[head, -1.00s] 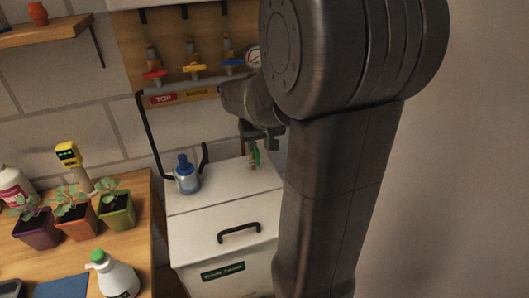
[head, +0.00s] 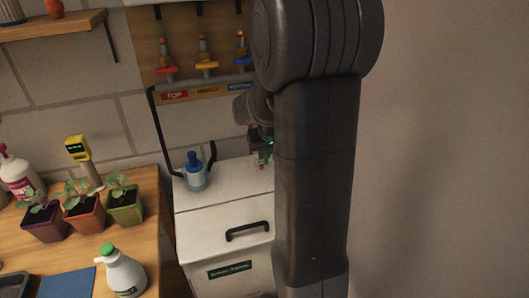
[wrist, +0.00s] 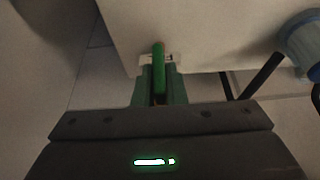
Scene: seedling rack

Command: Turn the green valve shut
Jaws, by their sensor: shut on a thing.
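The green valve's handle (wrist: 158,65) shows in the wrist view as a slim green lever in front of a pale plate on the white cabinet. My gripper (wrist: 158,88) is shut on this handle, with one finger on each side of it. In the head view the green valve (head: 266,153) is a small patch at the right of the white cabinet's top, partly hidden by my arm. My gripper (head: 260,138) is at it there. The valve's body is mostly hidden, so I cannot tell how far it is turned.
The white cabinet (head: 215,218) has a black handle. A blue bottle (head: 194,172) stands on its top, left of the valve. Red, yellow and blue valves hang on the wooden board (head: 185,45) above. The wooden table (head: 85,245) at left holds potted seedlings and a spray bottle (head: 122,272).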

